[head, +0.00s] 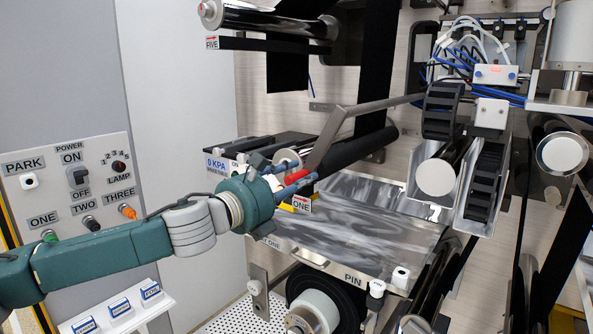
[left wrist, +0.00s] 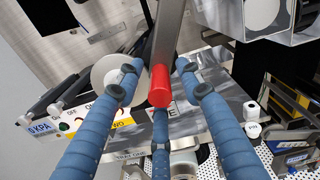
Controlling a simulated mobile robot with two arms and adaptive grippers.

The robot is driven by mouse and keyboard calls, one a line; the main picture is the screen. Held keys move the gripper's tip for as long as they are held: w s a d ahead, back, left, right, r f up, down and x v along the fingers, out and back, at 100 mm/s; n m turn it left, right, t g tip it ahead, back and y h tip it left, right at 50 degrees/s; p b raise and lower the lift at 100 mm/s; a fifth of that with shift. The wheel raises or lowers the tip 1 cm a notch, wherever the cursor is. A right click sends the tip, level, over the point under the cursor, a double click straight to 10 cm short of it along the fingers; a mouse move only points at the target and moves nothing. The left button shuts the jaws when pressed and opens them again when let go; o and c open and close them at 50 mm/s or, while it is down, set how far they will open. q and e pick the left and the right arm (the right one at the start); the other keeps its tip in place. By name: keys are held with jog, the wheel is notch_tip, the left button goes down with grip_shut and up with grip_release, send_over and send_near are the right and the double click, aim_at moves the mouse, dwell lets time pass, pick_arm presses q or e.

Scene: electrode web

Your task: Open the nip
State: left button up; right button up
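The nip lever is a grey bent bar (head: 330,138) with a red handle end (head: 297,177), running up right toward the rollers. In the left wrist view the red handle (left wrist: 159,86) is in the middle, end toward the camera, with the grey bar (left wrist: 168,35) behind it. My left gripper (head: 296,181) is at the red handle. Its three blue fingers (left wrist: 156,84) are spread around the handle, with visible gaps at the two upper fingers. Whether the lower finger touches it I cannot tell. My right gripper is not in view.
A switch panel (head: 70,185) stands at the left. A dark roller (head: 350,150) lies just behind the lever. A roller unit (head: 437,178) with cable chains is at the right.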

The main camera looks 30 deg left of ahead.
pick_arm(q)
grip_shut()
